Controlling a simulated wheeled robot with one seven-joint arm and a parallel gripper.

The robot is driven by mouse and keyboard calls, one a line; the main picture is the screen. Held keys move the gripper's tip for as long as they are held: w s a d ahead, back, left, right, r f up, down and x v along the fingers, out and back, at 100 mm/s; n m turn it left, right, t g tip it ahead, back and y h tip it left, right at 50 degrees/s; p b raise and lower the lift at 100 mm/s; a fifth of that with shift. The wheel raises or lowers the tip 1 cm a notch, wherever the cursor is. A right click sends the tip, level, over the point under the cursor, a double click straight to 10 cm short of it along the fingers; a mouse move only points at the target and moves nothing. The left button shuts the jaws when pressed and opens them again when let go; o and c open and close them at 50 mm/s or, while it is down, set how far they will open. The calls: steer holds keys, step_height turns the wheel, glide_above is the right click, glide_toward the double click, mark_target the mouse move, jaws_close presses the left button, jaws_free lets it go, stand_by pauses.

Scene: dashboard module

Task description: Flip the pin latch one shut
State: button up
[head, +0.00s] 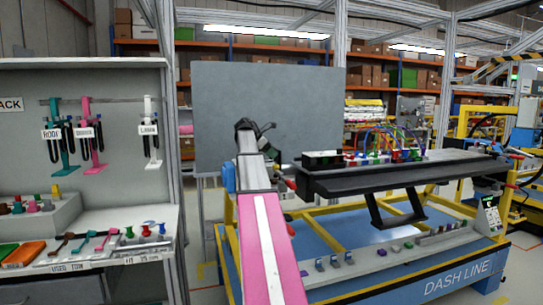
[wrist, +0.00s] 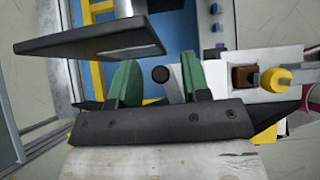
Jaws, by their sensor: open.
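The dashboard module (head: 400,172) is a long black body on a yellow and blue stand, with several coloured parts and wires along its top. I cannot tell for certain which part is pin latch one. A small red-tipped part (head: 290,184) sits at the module's left end. My gripper (head: 262,140) is raised in front of the grey panel, left of the module. A black slab (wrist: 90,35) is beyond the left finger.
In the wrist view a yellow knob (wrist: 275,80) and a brown block (wrist: 243,77) sit on a pale surface at right. A grey panel (head: 225,115) stands behind my arm. A tool rack (head: 90,160) is at left. Small blocks line the stand's blue base (head: 400,275).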

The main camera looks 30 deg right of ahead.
steer(key=shift+s+d+f, duration=0.1)
steer(key=shift+d+f, duration=0.2)
steer(key=shift+f, duration=0.05)
jaws_close()
steer(key=shift+s+a+m+g+y, duration=0.1)
steer(key=shift+s+m+g+y, duration=0.15)
steer(key=shift+s+m+g, duration=0.4)
steer(key=shift+s+m+g+y, duration=0.25)
steer(key=shift+m+g, duration=0.4)
steer(key=shift+m, duration=0.5)
jaws_free()
steer(key=shift+w, duration=0.1)
